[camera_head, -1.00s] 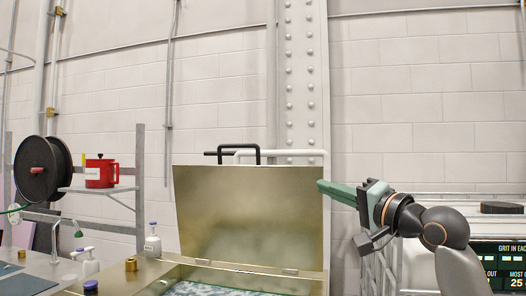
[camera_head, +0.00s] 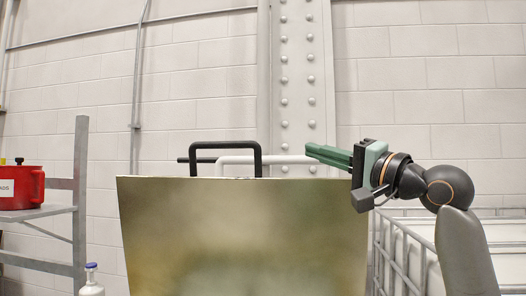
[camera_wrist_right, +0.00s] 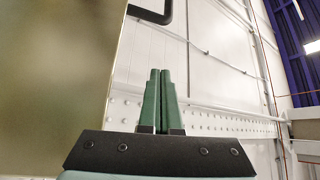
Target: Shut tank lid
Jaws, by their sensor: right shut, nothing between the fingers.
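The tank lid (camera_head: 245,235) is a brass-coloured panel that stands upright, open, with its inner face toward me. The lid also shows at the left of the right wrist view (camera_wrist_right: 55,70). My right gripper (camera_head: 312,151) is shut and empty, its green fingers pointing left just above the lid's top right corner. In the right wrist view its fingertips (camera_wrist_right: 160,72) are together, beside the lid's edge. The tank below the lid is out of view. My left gripper is not in view.
A red pot (camera_head: 22,187) sits on a grey shelf (camera_head: 40,215) at the left. A white bottle (camera_head: 91,282) with a blue cap stands below it. A metal cage frame (camera_head: 415,240) is at the right. A riveted column (camera_head: 298,80) stands behind the lid.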

